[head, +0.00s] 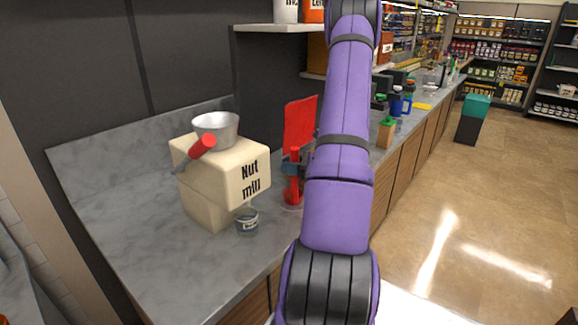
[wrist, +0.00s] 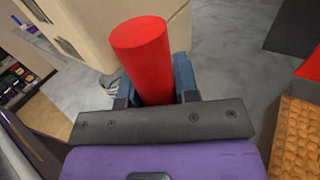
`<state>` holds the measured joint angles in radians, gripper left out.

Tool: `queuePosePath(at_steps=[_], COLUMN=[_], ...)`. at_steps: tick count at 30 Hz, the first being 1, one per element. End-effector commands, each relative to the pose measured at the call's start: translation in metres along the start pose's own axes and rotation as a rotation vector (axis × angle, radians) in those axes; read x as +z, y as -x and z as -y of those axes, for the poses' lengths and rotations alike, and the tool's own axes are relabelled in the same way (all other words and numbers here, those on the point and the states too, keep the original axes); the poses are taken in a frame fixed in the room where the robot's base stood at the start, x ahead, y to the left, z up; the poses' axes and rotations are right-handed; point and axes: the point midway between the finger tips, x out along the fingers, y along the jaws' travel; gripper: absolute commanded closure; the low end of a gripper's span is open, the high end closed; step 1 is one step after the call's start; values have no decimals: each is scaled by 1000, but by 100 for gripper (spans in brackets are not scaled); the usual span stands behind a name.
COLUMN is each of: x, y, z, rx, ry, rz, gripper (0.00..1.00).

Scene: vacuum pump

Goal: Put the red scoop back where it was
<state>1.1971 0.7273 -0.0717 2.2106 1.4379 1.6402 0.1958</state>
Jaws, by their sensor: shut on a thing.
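The red scoop (head: 292,190) stands roughly upright in my gripper, just right of the nut mill. In the wrist view its thick red cylindrical handle (wrist: 143,50) sits between the blue fingers. My gripper (head: 292,168) is shut on this handle; it also shows in the wrist view (wrist: 155,88). The scoop's lower end is low over the counter in the head view. I cannot tell whether it touches. Its bowl is not clearly visible.
The cream nut mill (head: 222,175), with a metal hopper (head: 215,130), stands left on the grey counter (head: 125,235). A glass jar (head: 247,222) is at its front. An upright red panel (head: 300,125) is behind my gripper. Orange-brown textured material (wrist: 297,140) lies at right in the wrist view.

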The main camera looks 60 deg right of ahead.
Motion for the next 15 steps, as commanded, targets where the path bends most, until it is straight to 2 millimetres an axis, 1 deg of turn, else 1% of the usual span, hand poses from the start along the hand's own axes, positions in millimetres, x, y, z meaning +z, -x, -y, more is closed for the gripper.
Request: queuePosePath(at_steps=[4, 5, 6, 7, 8, 15], x=[-2, -2, -2, -2, -2, -2], y=[0, 0, 0, 0, 0, 0], z=[0, 0, 0, 0, 0, 0], rx=[0, 0, 0, 0, 0, 0], ry=[0, 0, 0, 0, 0, 0], rz=[0, 0, 0, 0, 0, 0], gripper=[100, 65, 55, 48, 46, 46])
